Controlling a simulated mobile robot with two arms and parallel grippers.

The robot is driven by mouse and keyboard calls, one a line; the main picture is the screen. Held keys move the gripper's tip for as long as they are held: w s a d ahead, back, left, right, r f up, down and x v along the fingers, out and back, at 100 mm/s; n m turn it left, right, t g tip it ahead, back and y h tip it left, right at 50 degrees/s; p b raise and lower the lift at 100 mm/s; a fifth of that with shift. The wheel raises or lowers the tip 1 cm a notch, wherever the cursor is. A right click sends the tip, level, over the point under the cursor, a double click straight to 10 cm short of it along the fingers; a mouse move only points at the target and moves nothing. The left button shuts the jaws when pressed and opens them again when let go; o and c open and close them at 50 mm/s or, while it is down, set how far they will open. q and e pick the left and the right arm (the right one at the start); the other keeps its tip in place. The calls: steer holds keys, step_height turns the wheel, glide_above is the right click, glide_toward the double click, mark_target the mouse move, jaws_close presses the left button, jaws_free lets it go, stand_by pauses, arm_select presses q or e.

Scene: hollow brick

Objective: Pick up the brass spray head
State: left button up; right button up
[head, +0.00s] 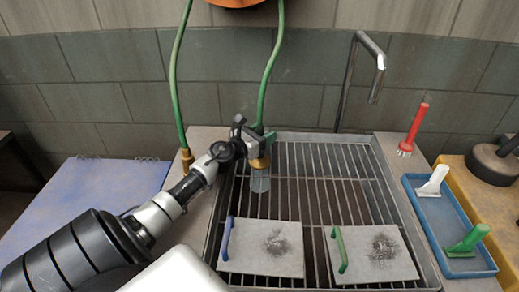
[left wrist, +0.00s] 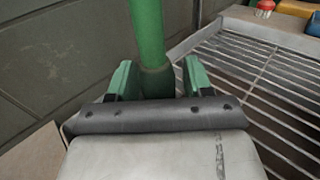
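The brass spray head (head: 262,160) hangs at the end of a green hose (head: 272,75) over the back left of the metal grate in the head view. A pale, see-through shape shows just below it. My left gripper (head: 247,142) is at the spray head's upper end. In the left wrist view the left gripper's two fingers (left wrist: 158,80) stand apart with the green hose and its thicker lower part (left wrist: 154,82) between them. A gap shows at the right finger, so the gripper looks open. The brass part is hidden in the wrist view. My right gripper is not in view.
Two grey plates with a blue handle (head: 227,238) and a green handle (head: 340,250) lie on the grate (head: 330,190). A tap (head: 348,85) stands behind. A red brush (head: 414,128) and a blue tray (head: 448,215) are at right. A brass fitting (head: 187,160) stands at left.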

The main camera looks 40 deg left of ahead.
arm_select(q)
steer(key=c, duration=0.8)
steer(key=shift+r, duration=0.45)
steer(key=s+d+r+p, duration=0.2)
steer(key=d+r+p, duration=0.8)
steer(key=d, duration=0.1)
steer(key=shift+d+p, duration=0.25)
steer(key=shift+p, duration=0.15)
